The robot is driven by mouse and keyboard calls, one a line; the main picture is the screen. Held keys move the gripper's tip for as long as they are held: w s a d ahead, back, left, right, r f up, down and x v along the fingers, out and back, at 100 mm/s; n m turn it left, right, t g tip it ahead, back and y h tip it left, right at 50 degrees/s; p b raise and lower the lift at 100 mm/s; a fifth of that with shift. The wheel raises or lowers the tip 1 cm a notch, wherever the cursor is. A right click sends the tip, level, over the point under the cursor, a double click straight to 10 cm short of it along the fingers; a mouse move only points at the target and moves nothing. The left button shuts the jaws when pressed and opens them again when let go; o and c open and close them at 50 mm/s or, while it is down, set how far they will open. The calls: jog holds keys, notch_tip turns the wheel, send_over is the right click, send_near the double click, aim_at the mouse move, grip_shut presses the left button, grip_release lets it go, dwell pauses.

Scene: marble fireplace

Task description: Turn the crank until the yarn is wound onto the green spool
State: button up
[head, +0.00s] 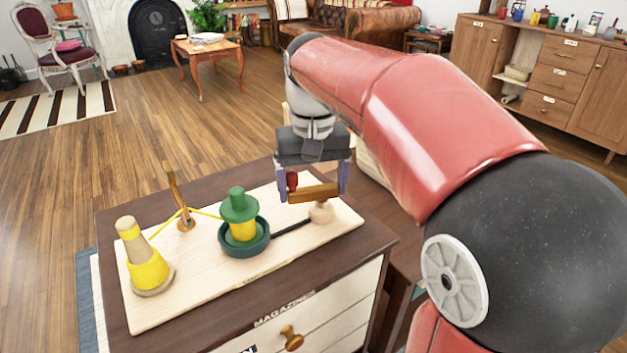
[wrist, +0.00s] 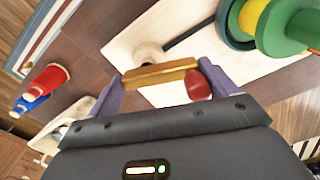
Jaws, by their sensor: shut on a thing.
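The crank is a brown bar (head: 315,194) with a red knob (head: 292,181) and a pale wooden hub (head: 321,213), at the right of a pale board (head: 185,298). My gripper (head: 313,192) is shut on the crank, its purple fingers at the two ends of the bar. The wrist view shows the bar (wrist: 160,74) spanning the fingers, with the red knob (wrist: 198,85) beside one finger. A black rod runs from the hub to the dark green dish under the green spool (head: 238,204), which has yellow yarn on it. A yellow yarn cone (head: 147,268) stands at left. The yarn passes a wooden guide post (head: 182,212).
The board lies on a dark brown cabinet top (head: 120,222) with white drawers and a brass knob (head: 291,338). A coffee table (head: 208,52) and a chair (head: 68,40) stand far off. A sideboard (head: 555,75) is at right.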

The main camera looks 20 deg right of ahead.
aim_at(313, 186)
jog(key=shift+w+d+m, duration=0.1)
jog(key=shift+w+m, duration=0.15)
jog(key=shift+m, duration=0.95)
jog(key=o, duration=0.8)
jog(key=shift+o, duration=0.2)
jog(key=shift+r, duration=3.95)
